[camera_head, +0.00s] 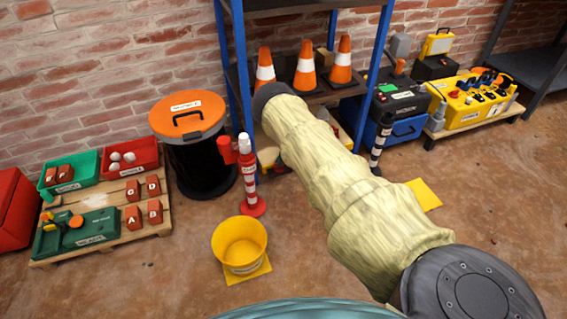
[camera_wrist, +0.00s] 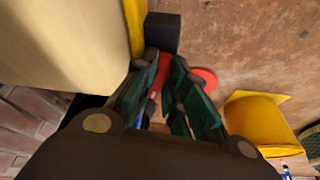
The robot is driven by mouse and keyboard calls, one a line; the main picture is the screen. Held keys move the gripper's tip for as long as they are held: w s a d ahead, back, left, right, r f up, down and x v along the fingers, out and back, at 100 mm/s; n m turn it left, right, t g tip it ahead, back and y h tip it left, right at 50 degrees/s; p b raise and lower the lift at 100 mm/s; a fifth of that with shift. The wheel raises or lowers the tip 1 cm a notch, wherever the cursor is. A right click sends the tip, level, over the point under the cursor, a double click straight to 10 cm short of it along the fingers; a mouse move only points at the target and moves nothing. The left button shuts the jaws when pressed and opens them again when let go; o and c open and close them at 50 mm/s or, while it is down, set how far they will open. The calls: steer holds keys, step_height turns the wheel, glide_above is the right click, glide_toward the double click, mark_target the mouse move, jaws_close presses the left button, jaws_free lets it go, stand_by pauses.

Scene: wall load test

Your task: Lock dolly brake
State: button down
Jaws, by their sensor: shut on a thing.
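My gripper (camera_wrist: 165,66) shows in the wrist view with its two green-dark fingers close together, shut on a narrow red part (camera_wrist: 164,75). I cannot tell for sure that this part is the brake lever. A black block, perhaps a wheel (camera_wrist: 162,32), sits just beyond the fingertips. A yellow edge (camera_wrist: 134,28) runs beside it, along a large pale body (camera_wrist: 62,40) at the upper left; this may be the dolly and its load. In the head view my arm covers my gripper and most of this place; only a small yellow piece (camera_head: 268,158) shows beside it.
A red post (camera_head: 249,180) on a round base stands left of my arm; the yellow bucket (camera_head: 240,242) is in front of it. A black bin with an orange lid (camera_head: 188,115), a pallet (camera_head: 110,245) and a blue shelf (camera_head: 376,70) stand along the wall.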

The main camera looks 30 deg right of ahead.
steer(key=c, duration=1.4)
jaws_free()
steer(key=shift+c, duration=0.2)
steer(key=v, duration=0.8)
